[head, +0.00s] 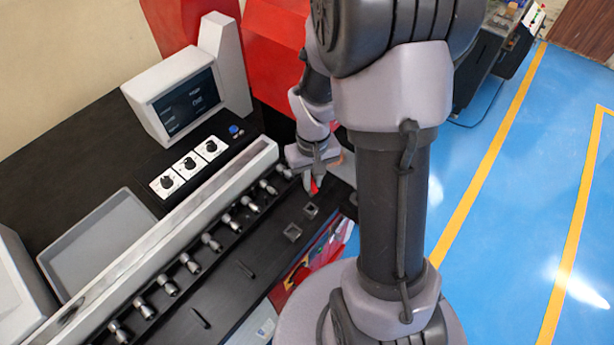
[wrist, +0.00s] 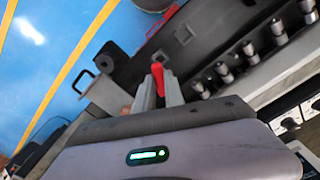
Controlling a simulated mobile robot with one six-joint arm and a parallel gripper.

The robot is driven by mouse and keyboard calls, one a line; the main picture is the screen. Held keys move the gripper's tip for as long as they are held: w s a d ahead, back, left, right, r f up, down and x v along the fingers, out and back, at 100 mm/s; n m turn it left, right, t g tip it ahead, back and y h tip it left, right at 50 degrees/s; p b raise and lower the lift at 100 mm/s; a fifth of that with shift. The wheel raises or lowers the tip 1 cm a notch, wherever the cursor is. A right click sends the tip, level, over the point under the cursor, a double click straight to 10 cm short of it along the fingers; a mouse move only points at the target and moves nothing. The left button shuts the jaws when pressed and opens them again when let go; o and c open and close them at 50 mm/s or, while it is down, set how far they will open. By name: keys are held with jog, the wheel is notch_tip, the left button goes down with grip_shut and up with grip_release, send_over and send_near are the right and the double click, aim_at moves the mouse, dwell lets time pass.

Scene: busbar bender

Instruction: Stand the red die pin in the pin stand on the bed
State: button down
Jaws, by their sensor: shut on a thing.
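The red die pin (head: 314,187) is held at the tip of my gripper (head: 312,178), above the far right end of the dark machine bed (head: 225,285). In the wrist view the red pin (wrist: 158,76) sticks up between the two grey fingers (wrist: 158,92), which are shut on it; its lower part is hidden. Two small square holders lie on the bed just in front of the gripper: a nearer one (head: 292,232) and a farther one (head: 311,210). I cannot tell for sure which is the pin stand. The pin is apart from both.
A row of metal cylinders (head: 212,242) runs along the bed beside a pale rail (head: 150,255). Behind are a grey tray (head: 100,245), knobs (head: 189,163) and a screen (head: 188,103). Blue floor lies right.

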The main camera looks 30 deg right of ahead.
aim_at(311, 196)
jog(key=shift+a+f+b, duration=0.15)
jog(key=shift+f+b, duration=0.15)
jog(key=shift+f, duration=0.2)
notch_tip(311, 196, down, 5)
jog(key=b, duration=0.4)
jog(key=shift+f+b, duration=1.85)
jog(key=shift+b, duration=0.25)
dwell(0.7)
jog(key=c, duration=1.3)
grip_release()
jog(key=shift+c, duration=0.2)
notch_tip(311, 196, up, 17)
jog(key=p, duration=0.4)
jog(key=shift+r+p, duration=0.2)
jog(key=shift+p, duration=0.15)
